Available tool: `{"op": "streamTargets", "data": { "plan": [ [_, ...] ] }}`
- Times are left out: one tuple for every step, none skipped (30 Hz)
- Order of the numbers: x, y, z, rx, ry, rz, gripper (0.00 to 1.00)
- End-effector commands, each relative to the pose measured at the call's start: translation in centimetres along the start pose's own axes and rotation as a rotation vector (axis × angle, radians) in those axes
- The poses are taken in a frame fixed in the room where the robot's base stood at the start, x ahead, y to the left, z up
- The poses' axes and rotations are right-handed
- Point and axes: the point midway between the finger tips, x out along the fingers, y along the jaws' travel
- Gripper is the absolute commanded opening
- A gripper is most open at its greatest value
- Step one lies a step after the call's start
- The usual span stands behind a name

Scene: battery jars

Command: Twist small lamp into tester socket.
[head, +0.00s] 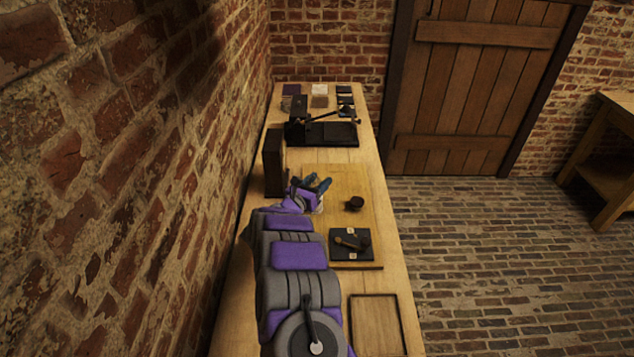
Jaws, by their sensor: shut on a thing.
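My gripper (318,184), with bluish fingers, is low over the middle of the bench, on the left part of a pale wooden board. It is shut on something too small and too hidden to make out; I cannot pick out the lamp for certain. A dark upright box (274,162) stands just left of and behind the gripper, by the brick wall. A small dark round cup (355,203) sits on the board to the right of the gripper. A black square plate (342,252) with a lever-like part lies nearer me. I cannot tell which of these holds the tester socket.
The wooden bench (393,262) runs along the left wall. A black device with an arm (325,134) stands farther back, with several small dark and pale pieces behind it. A thin dark frame (376,326) lies at the near right. The board behind the cup is clear.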

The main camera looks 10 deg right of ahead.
Motion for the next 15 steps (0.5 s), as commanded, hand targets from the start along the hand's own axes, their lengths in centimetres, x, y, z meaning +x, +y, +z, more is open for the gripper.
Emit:
{"op": "streamTargets", "data": {
  "plan": [
    [-0.03, 0.06, 0.01, 0.0, -0.001, -0.024, 0.13],
    [-0.04, 0.01, -0.06, -0.002, 0.001, -0.038, 0.13],
    [-0.08, 0.0, -0.05, 0.0, 0.003, -0.057, 0.13],
    [-0.1, 0.0, 0.02, 0.003, 0.005, -0.071, 0.13],
    [-0.15, -0.01, 0.02, 0.006, 0.009, -0.085, 0.13],
    [0.01, -0.22, 0.01, 0.003, 0.01, -0.108, 0.13],
    [0.04, -0.29, 0.03, 0.003, 0.012, -0.124, 0.13],
    [0.08, -0.34, 0.06, 0.004, 0.013, -0.14, 0.13],
    [0.07, -0.38, 0.02, 0.004, 0.016, -0.16, 0.13],
    [0.02, -0.4, -0.08, 0.004, 0.02, -0.173, 0.13],
    [-0.04, -0.38, -0.14, 0.006, 0.024, -0.186, 0.13],
    [0.03, -0.44, -0.01, 0.009, 0.026, -0.207, 0.13],
    [0.13, -0.53, 0.14, 0.01, 0.024, -0.226, 0.13],
    [0.13, -0.58, 0.13, 0.009, 0.026, -0.242, 0.13],
    [0.12, -0.65, 0.0, 0.007, 0.03, -0.263, 0.13]
  ]
}}
